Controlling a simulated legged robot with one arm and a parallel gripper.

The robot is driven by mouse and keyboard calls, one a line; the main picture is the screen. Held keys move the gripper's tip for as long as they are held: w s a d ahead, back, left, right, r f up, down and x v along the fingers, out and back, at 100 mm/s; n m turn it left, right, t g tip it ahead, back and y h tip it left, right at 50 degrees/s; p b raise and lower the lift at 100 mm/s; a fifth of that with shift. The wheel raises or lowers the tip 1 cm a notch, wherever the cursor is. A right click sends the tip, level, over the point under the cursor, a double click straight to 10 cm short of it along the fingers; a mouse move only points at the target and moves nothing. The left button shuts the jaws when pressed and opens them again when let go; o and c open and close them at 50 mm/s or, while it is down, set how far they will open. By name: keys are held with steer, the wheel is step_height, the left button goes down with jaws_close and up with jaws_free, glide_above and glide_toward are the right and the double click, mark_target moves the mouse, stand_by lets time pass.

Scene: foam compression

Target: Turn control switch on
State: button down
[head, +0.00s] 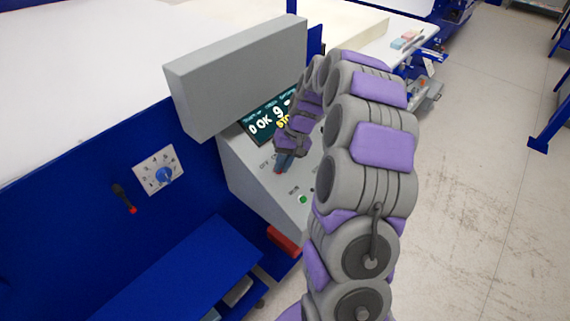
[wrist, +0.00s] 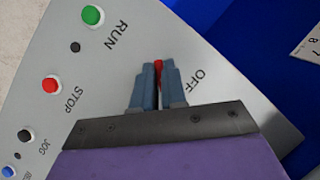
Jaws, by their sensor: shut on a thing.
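The grey control panel (head: 255,185) stands at the middle of the head view, below a display screen (head: 262,122). My gripper (head: 283,164) is down at the panel face. In the wrist view my gripper (wrist: 158,80) has its two blue-grey fingers close together, shut on a small red control switch (wrist: 159,64). Only the switch's red tip shows between the fingers; the rest is hidden. The printed OFF label (wrist: 196,82) is just right of the fingers. No ON label is visible.
The panel also carries a green RUN button (wrist: 93,15), a red STOP button (wrist: 50,84), a black JOG button (wrist: 25,136) and a blue button (wrist: 9,171). A grey box (head: 235,75) overhangs the screen. A numbered dial (head: 163,175) is on the blue wall at left.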

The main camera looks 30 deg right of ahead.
steer(key=shift+s+a+f, duration=0.1)
steer(key=shift+s+f, duration=0.05)
steer(key=shift+f, duration=0.45)
steer(key=c, duration=1.3)
jaws_free()
steer(key=shift+o, duration=0.5)
steer(key=shift+r, duration=0.15)
steer(key=r, duration=0.1)
steer(key=w+d+r, duration=0.1)
steer(key=r, duration=0.1)
steer(key=shift+w+d+r, duration=0.2)
steer(key=shift+w+d, duration=0.15)
steer(key=shift+d, duration=0.05)
steer(key=s+v, duration=0.1)
steer(key=v, duration=1.3)
steer(key=shift+s+a+r, duration=0.15)
steer(key=shift+a+r, duration=0.05)
steer(key=shift+r, duration=0.1)
